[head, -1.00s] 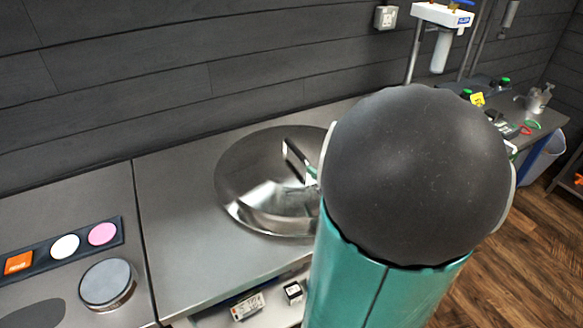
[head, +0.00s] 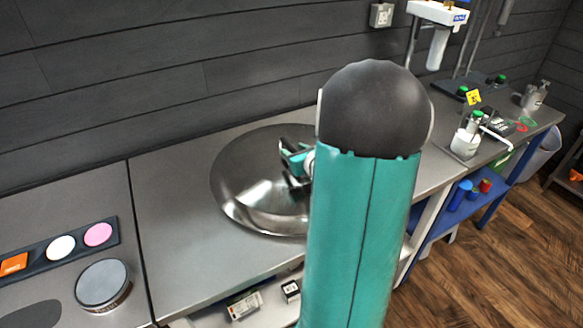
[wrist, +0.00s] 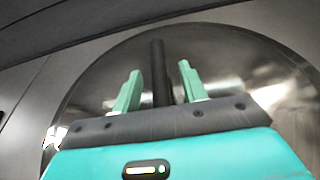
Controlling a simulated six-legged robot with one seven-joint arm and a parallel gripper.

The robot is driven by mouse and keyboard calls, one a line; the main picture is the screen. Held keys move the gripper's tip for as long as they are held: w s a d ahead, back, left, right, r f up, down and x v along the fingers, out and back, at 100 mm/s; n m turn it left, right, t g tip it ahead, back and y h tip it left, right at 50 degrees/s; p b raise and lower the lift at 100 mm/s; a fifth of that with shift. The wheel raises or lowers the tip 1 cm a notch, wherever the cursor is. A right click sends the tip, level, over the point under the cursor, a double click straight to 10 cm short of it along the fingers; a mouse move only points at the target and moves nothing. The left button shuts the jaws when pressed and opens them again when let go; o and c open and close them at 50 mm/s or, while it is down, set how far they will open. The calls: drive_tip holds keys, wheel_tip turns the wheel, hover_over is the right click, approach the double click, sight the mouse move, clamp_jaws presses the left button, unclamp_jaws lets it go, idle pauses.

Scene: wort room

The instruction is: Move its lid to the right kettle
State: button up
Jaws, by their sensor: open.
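A large round shiny steel lid (head: 240,185) lies at the counter's middle; my arm covers its right part. Whether a kettle opening is beneath it is hidden. In the wrist view, the lid (wrist: 235,70) fills much of the background. Its dark bar handle (wrist: 158,95) stands between my two green fingers. My gripper (wrist: 160,67) is open, with a gap visible on each side of the handle. In the head view, my gripper (head: 290,165) is over the lid's right half, partly behind my arm. I cannot make out a separate right kettle.
The steel counter (head: 170,220) is bare left of the lid. A dark plank wall (head: 150,70) runs behind.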

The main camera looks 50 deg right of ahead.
clamp_jaws()
idle(0.5)
idle(0.8)
drive_tip(key=shift+r, duration=0.2)
